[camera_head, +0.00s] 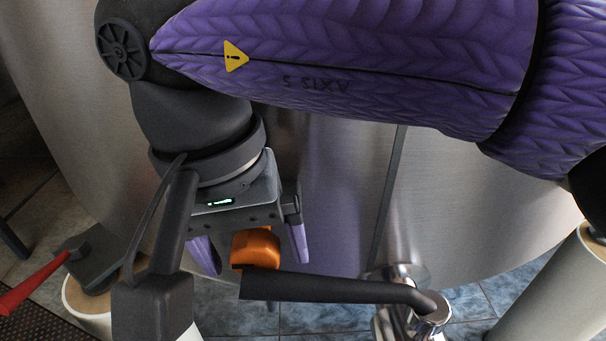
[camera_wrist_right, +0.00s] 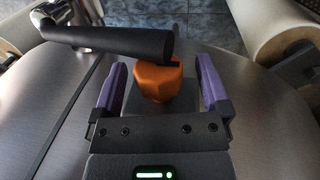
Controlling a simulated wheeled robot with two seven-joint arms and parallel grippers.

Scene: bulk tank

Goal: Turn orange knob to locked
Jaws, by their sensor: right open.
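The orange knob (camera_head: 256,248) sits on a dark grey block at the tank's lower front. In the right wrist view the knob (camera_wrist_right: 158,80) stands between the two purple fingers, with a gap on each side. My right gripper (camera_head: 248,252) is open around it, and it also shows open in the right wrist view (camera_wrist_right: 160,85). A black handle (camera_head: 335,289) passes in front of the knob's lower edge and hides part of it. I cannot read any lock marking. My left gripper is not in view.
The black handle joins a chrome valve (camera_head: 425,310) on the right. A red lever (camera_head: 35,283) on a grey box stands at the left. White cylindrical legs (camera_head: 555,295) stand at both sides. The steel tank (camera_head: 330,190) fills the background.

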